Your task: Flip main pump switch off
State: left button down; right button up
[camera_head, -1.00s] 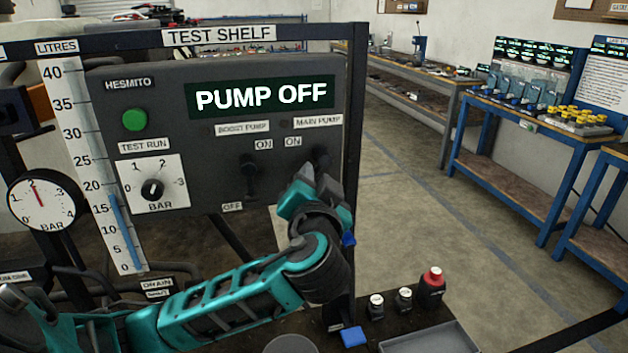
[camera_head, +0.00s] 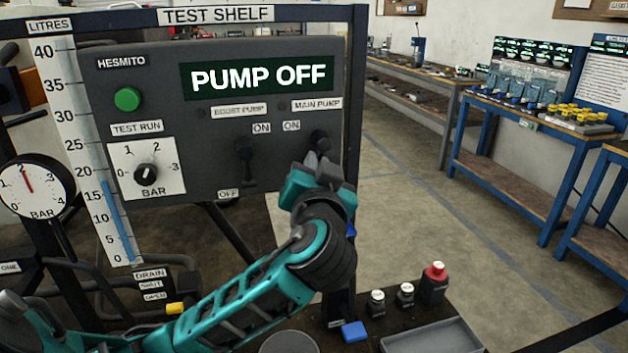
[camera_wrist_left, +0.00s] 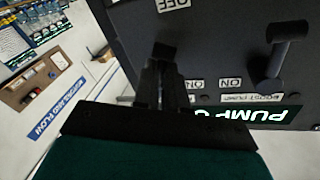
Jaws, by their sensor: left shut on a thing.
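The main pump switch (camera_head: 319,140) is a dark lever at the right of the grey panel (camera_head: 215,170), under the MAIN PUMP label (camera_head: 317,104). My left gripper (camera_head: 322,168) is at it from below and hides its lower part. In the left wrist view my left gripper (camera_wrist_left: 165,85) is shut on a dark end, which I take to be this lever. The boost pump switch (camera_head: 244,155) is to the left, its handle hanging down towards OFF; it shows upside down in the wrist view (camera_wrist_left: 286,50). The display (camera_head: 258,76) reads PUMP OFF. My right gripper is out of view.
A green button (camera_head: 127,99), a pressure knob (camera_head: 145,174) and a gauge (camera_head: 35,187) are on the left. Small bottles (camera_head: 434,283) and a grey tray (camera_head: 432,338) stand below right. Blue benches (camera_head: 530,140) are far right. The floor between is clear.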

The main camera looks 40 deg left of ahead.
pick_arm(q)
jog(key=n+b, duration=0.4)
jog(key=b, duration=0.1)
jog(key=w+d+n+y+b, duration=0.1)
jog(key=b, duration=0.1)
jog(key=shift+w+f+n, duration=0.1)
jog(key=shift+f+n, duration=0.3)
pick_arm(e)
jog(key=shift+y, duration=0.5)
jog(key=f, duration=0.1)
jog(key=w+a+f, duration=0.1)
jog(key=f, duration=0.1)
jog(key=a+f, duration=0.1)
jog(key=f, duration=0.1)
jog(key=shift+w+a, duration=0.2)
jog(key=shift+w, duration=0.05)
pick_arm(q)
jog(key=shift+r+t, duration=0.1)
jog(key=shift+t, duration=0.2)
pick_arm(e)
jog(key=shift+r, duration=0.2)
pick_arm(q)
jog(key=c, duration=1.3)
grip_release()
jog(key=shift+o, duration=0.6)
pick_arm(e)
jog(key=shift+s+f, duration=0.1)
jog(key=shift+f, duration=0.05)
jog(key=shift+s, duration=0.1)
